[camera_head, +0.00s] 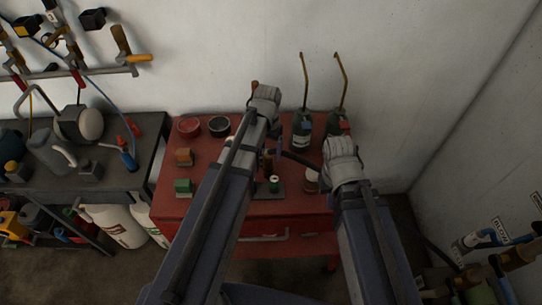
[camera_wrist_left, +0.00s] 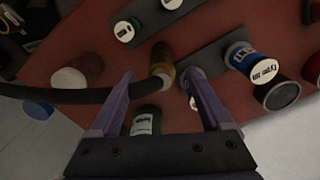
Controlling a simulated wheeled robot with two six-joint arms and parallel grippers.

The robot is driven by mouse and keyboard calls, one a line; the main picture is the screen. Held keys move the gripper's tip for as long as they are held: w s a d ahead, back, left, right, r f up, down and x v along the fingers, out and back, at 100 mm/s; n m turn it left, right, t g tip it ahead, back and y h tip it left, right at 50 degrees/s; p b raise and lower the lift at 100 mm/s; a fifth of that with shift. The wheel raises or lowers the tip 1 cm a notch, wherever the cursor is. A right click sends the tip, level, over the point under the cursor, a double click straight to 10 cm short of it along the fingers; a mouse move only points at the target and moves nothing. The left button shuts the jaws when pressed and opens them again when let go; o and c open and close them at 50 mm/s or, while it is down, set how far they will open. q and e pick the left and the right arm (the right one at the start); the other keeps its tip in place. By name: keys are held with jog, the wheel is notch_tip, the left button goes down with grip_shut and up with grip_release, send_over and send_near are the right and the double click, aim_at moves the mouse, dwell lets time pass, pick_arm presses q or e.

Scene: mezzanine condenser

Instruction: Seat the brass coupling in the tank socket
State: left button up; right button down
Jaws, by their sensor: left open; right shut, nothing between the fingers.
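A brass-coloured cylinder (camera_wrist_left: 161,57), which looks like the brass coupling, stands on the red bench top in the left wrist view. My left gripper (camera_wrist_left: 159,76) is open, with one purple finger on each side of the cylinder's near pale end. I cannot tell whether either finger touches it. A black hose (camera_wrist_left: 75,96) runs in from the left to that end. I cannot make out the tank socket for certain.
A cluttered grey bench (camera_head: 120,190) stands left. Walls close off the back and right.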

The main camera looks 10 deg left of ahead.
aim_at(268, 163)
pick_arm(q)
jog(key=shift+w, duration=0.4)
jog(key=shift+s+f, duration=0.1)
jog(key=shift+f+b, duration=1.2)
jog(key=shift+b, duration=0.1)
pick_arm(e)
jog(key=shift+w+f, duration=0.25)
jog(key=shift+f, duration=1)
pick_arm(q)
notch_tip(268, 163, down, 5)
jog(key=b, duration=0.5)
jog(key=shift+s+f, duration=0.1)
jog(key=shift+f, duration=0.05)
pick_arm(e)
notch_tip(268, 163, down, 5)
jog(key=shift+f, duration=0.1)
pick_arm(q)
jog(key=shift+c, duration=0.4)
grip_shut()
